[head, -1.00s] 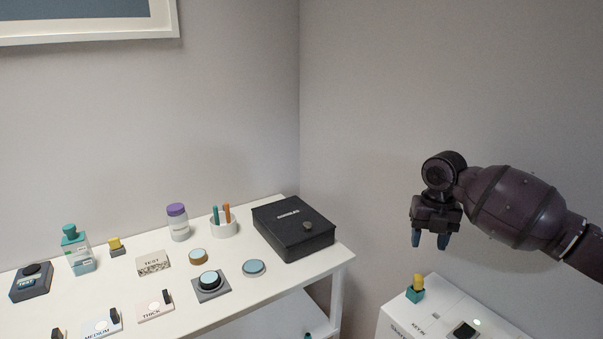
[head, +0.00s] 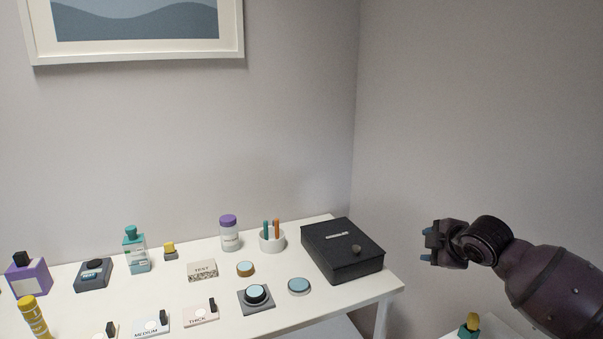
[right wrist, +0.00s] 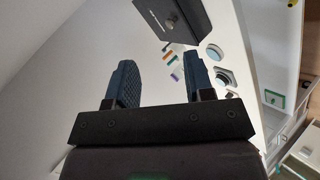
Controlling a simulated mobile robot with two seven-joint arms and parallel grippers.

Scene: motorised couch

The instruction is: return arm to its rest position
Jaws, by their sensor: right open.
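My right gripper (head: 428,245) is in the head view at the right, in the air beyond the right end of the white table. Its fingers point left and it holds nothing. In the right wrist view its two blue fingers (right wrist: 160,85) stand apart with nothing between them. The arm behind it comes in from the lower right. My left gripper does not show.
A white table (head: 345,300) carries a black box (head: 340,250), a white cup with sticks (head: 271,240), a purple-capped jar (head: 229,232), a teal bottle (head: 136,250) and small labelled blocks. A yellow-and-teal piece (head: 469,326) sits on a white surface below my arm.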

